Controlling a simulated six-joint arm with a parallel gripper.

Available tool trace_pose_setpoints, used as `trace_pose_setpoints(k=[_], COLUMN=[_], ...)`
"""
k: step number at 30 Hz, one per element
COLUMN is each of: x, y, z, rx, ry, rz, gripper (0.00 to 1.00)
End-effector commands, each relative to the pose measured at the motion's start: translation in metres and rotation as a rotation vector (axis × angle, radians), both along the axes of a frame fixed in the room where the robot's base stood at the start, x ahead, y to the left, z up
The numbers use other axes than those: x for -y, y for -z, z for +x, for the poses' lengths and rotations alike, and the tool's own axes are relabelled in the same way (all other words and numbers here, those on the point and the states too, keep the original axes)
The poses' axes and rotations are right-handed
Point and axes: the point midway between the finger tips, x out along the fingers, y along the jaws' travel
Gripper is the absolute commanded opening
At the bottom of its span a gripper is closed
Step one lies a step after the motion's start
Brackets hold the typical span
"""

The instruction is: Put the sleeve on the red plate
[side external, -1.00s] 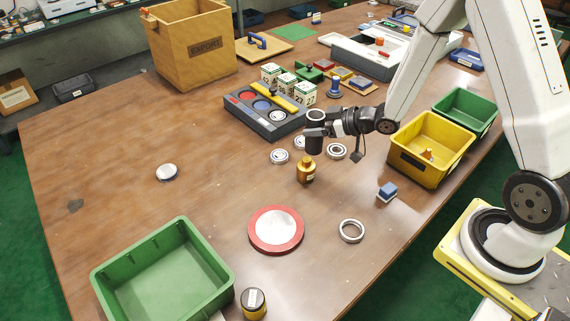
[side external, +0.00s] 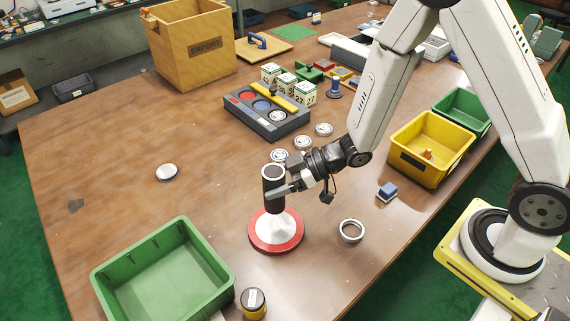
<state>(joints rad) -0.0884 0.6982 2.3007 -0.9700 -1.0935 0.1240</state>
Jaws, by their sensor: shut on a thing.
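The sleeve (side external: 273,178) is a dark upright hollow cylinder with a pale rim around its open top. My gripper (side external: 276,191) is shut on its side and holds it upright. The sleeve is over the back part of the plate in this view. Its lower end looks a little above the plate, but I cannot tell the exact gap.
A loose metal ring (side external: 351,231) lies right of the plate. Bearing rings (side external: 279,155) lie behind my gripper, near the grey tray (side external: 262,127). The table's left middle is mostly clear.

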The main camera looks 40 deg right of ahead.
Motion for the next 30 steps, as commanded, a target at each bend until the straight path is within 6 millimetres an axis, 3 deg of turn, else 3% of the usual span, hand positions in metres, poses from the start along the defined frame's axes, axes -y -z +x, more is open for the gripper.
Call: trace_pose_setpoints(k=[5,18,30], x=[0.0,0.0,0.0], y=[0.004,0.039,0.046], z=[0.001,0.001,0.001], rx=[0.002,0.001,0.003], ry=[0.001,0.002,0.003], rz=[0.002,0.003,0.002], gripper=[0.0,0.0,0.0])
